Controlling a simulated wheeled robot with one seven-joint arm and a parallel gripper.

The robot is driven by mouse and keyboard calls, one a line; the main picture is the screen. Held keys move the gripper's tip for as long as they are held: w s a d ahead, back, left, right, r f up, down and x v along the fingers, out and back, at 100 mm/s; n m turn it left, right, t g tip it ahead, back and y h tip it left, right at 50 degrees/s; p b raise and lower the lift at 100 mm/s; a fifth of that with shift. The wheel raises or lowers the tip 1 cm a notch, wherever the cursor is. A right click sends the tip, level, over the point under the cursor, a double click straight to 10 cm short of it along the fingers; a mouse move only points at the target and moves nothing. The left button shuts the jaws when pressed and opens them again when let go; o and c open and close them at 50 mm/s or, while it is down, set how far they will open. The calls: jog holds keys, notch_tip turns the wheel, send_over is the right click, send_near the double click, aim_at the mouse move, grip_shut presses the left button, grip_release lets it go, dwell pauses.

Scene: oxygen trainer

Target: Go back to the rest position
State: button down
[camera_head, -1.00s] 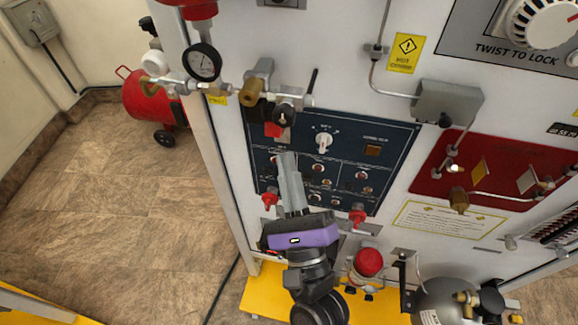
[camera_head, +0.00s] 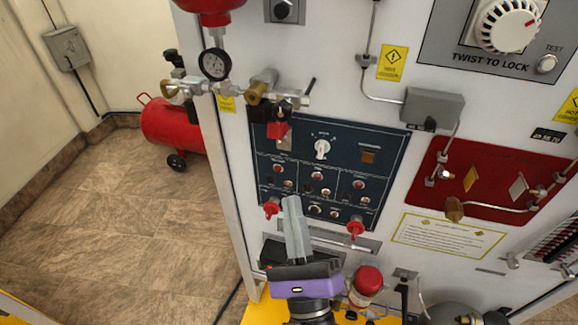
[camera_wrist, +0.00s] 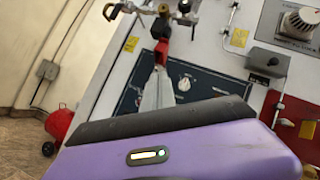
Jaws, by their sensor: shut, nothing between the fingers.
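My gripper (camera_head: 293,205) stands in front of the lower left of the trainer panel in the head view, its two grey fingers together and pointing up. Nothing is held between them. Behind the fingers is the dark blue control panel (camera_head: 380,155) with knobs and small switches. In the wrist view the closed fingers (camera_wrist: 160,85) point at the left part of that panel, below a red valve part. I cannot tell the exact gap between the fingertips and the panel.
A pressure gauge (camera_head: 215,64) and brass valve fittings (camera_head: 262,88) project at the upper left. Red switch covers (camera_head: 355,229) flank the fingers. A red cylinder (camera_head: 367,282) stands at lower right. A red compressor (camera_head: 170,125) sits on the open tiled floor (camera_head: 130,220) at left.

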jog(key=s+d+f+n+g+h, duration=0.1)
jog(key=s+d+f+n+g, duration=0.2)
jog(key=s+d+n, duration=0.2)
jog(key=s+d+f+n+g+h, duration=0.1)
jog(key=s+d+f+n+g, duration=0.2)
jog(key=s+n, duration=0.9)
jog(key=s+d+f+n+g+h, duration=0.1)
jog(key=s+d+f+n+g, duration=0.2)
jog(key=s+d+n, duration=0.6)
jog(key=s+f, duration=0.2)
jog(key=s, duration=0.1)
jog(key=shift+s+f, duration=0.25)
jog(key=shift+s, duration=0.15)
dwell(0.5)
